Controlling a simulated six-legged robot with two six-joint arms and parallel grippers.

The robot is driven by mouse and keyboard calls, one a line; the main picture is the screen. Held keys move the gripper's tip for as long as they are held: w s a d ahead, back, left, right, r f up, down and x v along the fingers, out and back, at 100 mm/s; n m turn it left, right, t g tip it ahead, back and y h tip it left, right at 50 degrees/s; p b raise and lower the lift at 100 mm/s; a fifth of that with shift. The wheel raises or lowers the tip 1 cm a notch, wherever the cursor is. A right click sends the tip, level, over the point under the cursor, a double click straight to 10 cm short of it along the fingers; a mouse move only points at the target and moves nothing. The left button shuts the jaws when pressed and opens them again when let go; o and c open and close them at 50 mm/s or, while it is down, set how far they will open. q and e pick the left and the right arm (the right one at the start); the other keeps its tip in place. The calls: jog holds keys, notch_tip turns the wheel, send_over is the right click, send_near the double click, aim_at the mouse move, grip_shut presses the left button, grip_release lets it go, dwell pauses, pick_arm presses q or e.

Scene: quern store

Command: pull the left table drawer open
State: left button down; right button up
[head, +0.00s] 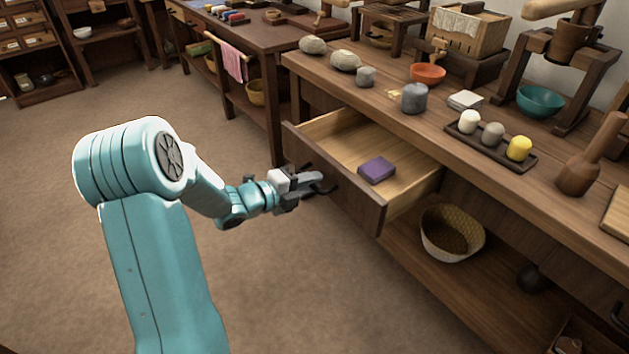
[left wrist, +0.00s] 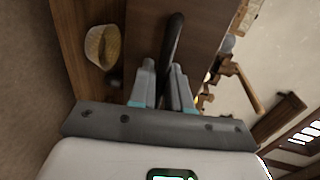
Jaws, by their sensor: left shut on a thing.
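The left table drawer (head: 345,196) stands pulled well out from the long wooden workbench in the head view. A purple block (head: 377,170) lies inside on its pale wooden floor. My left gripper (head: 314,183) is at the drawer's front, shut on its dark bar handle (head: 327,189). In the left wrist view the handle (left wrist: 174,38) runs between the two grey fingers of my left gripper (left wrist: 163,68). The fingers hide part of the handle in the head view. My right gripper is in neither view.
The workbench (head: 455,150) holds stones, an orange bowl (head: 427,73), a tray of candles (head: 488,143) and a teal bowl (head: 540,101). A woven basket (head: 451,233) sits on the shelf below the drawer. The floor (head: 300,290) in front is clear.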

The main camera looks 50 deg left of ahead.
pick_arm(q)
jog(key=c, duration=1.3)
grip_release()
jog(key=p+v, duration=0.4)
jog(key=v, duration=1.2)
jog(key=shift+s+r, duration=0.15)
jog(key=shift+s, duration=0.05)
